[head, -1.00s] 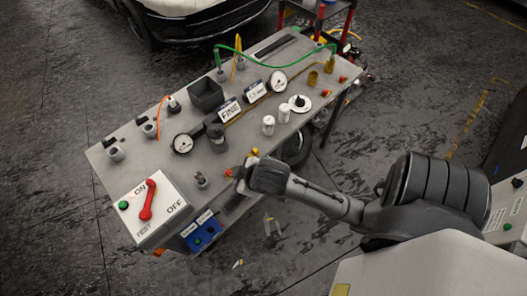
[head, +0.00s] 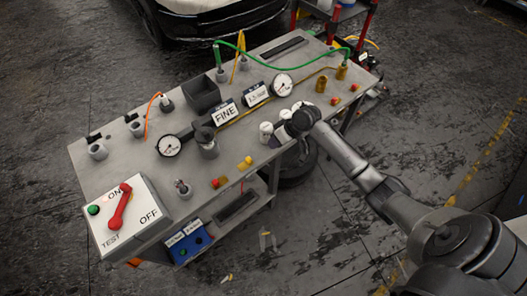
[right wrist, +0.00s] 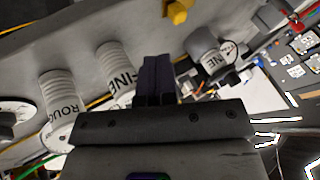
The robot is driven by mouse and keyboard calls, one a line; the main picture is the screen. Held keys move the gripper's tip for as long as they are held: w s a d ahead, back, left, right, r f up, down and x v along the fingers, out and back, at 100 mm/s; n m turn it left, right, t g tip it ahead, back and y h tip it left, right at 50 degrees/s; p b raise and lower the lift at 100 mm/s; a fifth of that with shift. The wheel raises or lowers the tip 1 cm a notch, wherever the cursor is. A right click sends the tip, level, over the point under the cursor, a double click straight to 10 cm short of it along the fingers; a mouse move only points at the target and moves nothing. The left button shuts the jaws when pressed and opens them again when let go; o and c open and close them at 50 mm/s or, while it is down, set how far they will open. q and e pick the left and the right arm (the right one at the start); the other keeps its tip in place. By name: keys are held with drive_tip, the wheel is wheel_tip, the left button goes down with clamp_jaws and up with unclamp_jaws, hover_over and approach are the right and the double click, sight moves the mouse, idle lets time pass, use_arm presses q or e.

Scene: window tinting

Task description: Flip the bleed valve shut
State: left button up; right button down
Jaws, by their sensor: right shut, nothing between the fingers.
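No part is legibly marked as the bleed valve, so I cannot tell for sure which it is. My right gripper (head: 287,132) is above the front edge of the grey bench, next to the white cylinders (head: 266,131). In the right wrist view its dark fingers (right wrist: 157,75) are together and empty. The cylinder marked FINE (right wrist: 117,75) is just left of the fingers; the cylinder marked ROUGH (right wrist: 58,100) is farther left. A white disc (right wrist: 14,112) with a dark centre lies at the left edge. It is mostly hidden by my arm in the head view. My left gripper is not in view.
The bench (head: 110,170) carries dial gauges (head: 170,146), a dark bin (head: 203,95), a green hose (head: 240,45) and a red lever (head: 120,207) on a white switch box. Yellow parts (head: 245,162) and red knobs sit along the front edge. Floor in front is largely open.

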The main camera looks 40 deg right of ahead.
drive_tip(key=shift+w+a+r, duration=0.15)
drive_tip(key=shift+w+a, duration=0.1)
drive_tip(key=shift+a, duration=0.05)
hover_over(256, 159)
drive_tip(key=f, duration=0.7)
drive_tip(key=shift+s+d, duration=0.35)
drive_tip(key=shift+w+a+f+b, duration=0.3)
drive_tip(key=shift+a+f, duration=0.05)
drive_tip(key=shift+f, duration=0.2)
drive_tip(key=shift+a, duration=0.1)
